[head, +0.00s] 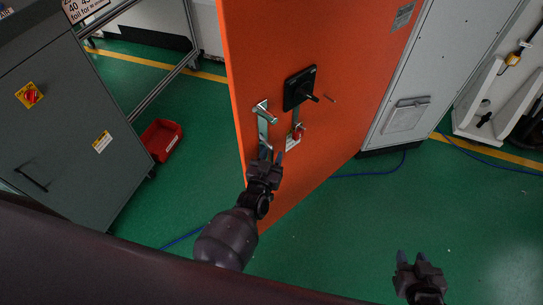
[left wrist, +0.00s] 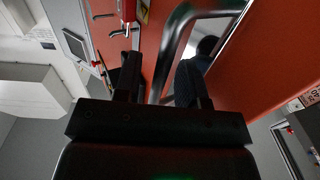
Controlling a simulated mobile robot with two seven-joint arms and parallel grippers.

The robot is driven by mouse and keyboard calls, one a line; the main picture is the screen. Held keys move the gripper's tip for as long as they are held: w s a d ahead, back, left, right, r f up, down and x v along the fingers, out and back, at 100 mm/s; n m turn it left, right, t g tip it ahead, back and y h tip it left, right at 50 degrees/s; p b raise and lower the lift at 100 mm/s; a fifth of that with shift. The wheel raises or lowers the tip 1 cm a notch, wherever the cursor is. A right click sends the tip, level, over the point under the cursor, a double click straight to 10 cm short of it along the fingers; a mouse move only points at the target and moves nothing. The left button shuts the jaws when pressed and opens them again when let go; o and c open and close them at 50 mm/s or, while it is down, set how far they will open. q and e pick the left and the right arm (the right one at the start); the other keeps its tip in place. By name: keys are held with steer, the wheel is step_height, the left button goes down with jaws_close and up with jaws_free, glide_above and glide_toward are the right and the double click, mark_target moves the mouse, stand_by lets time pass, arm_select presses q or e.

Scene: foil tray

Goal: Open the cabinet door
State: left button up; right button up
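The orange cabinet door (head: 345,60) stands upright in the head view, its right edge by a white cabinet side. A silver bar handle (head: 264,113) is on its left part; the left wrist view shows a curved metal bar (left wrist: 172,48) close up. My left gripper (head: 270,153) is just below the handle in the head view. In the left wrist view its two fingers (left wrist: 160,82) are apart, with the bar running between or just beyond them; contact is unclear. My right gripper (head: 411,257) is low at the right, away from the door, fingers apart and empty.
A blue cable (head: 375,173) lies there.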

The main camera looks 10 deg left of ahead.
arm_select(q)
steer(key=s, duration=1)
steer(key=shift+s+a, duration=0.4)
steer(key=shift+a, duration=0.05)
steer(key=shift+f, duration=0.1)
steer(key=s+a+r+g+y, duration=0.1)
steer(key=s+a+g, duration=0.5)
steer(key=s+a, duration=0.6)
steer(key=a, duration=0.3)
steer(key=shift+y, duration=0.4)
steer(key=shift+a, duration=0.1)
stand_by(0.6)
